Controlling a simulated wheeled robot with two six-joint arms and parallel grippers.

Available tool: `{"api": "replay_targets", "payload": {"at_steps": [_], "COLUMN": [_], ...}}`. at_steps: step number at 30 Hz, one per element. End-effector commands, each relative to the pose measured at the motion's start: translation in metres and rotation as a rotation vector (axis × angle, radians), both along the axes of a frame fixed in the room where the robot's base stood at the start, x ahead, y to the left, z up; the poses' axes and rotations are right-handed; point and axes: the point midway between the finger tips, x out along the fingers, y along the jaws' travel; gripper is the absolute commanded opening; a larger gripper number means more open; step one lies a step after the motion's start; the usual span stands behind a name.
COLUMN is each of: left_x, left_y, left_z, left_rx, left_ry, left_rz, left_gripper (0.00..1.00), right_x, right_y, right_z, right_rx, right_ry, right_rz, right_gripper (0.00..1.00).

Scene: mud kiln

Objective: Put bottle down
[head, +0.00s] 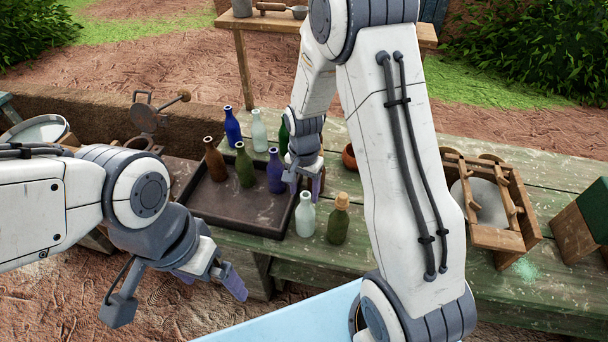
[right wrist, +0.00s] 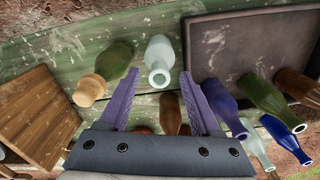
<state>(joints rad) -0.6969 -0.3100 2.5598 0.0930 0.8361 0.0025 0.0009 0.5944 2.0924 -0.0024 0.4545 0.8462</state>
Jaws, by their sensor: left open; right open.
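A brown bottle (right wrist: 170,115) shows between the fingers, partly hidden by the gripper body. A pale glass bottle (head: 305,216) and a corked green bottle (head: 339,222) stand upright on the green table, beside the tray. My left gripper (head: 213,279) is open, away from the bottles.
A dark green bottle (head: 283,137) is partly hidden behind my right arm. A reddish pot (head: 349,157) stands farther back. A wooden frame (head: 500,238) is on the table at right, near a green-topped box (head: 585,215). The tabletop around it has bare room.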

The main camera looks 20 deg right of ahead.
Motion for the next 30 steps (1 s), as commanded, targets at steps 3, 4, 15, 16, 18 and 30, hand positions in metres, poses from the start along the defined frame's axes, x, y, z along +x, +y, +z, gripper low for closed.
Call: {"api": "replay_targets", "payload": {"at_steps": [3,4,15,16,18,30], "left_x": [0.0,0.0,0.0,0.0,0.0,0.0], "left_y": [0.0,0.0,0.0,0.0,0.0,0.0], "left_z": [-0.009,-0.01,-0.018,-0.018,-0.018,-0.017], "left_rx": [0.0,0.0,0.0,0.0,0.0,0.0], "left_ry": [0.0,0.0,0.0,0.0,0.0,0.0], "left_rz": [-0.001,-0.001,-0.001,-0.001,-0.001,-0.001], "left_gripper": [1.0,1.0,1.0,1.0,1.0,1.0], "right_x": [0.002,0.002,-0.002,-0.005,-0.018,-0.204], "right_y": [0.0,0.0,0.005,0.01,0.03,0.137], "right_z": [0.026,0.033,0.084,0.087,0.098,0.146], "right_rx": [-0.001,0.0,0.001,0.002,0.007,0.064], "right_ry": [-0.01,-0.009,-0.004,-0.005,-0.011,-0.058], "right_rz": [0.0,0.0,0.021,0.046,0.156,1.29], "right_gripper": [0.65,0.65,0.65,0.65,0.65,0.65]}}
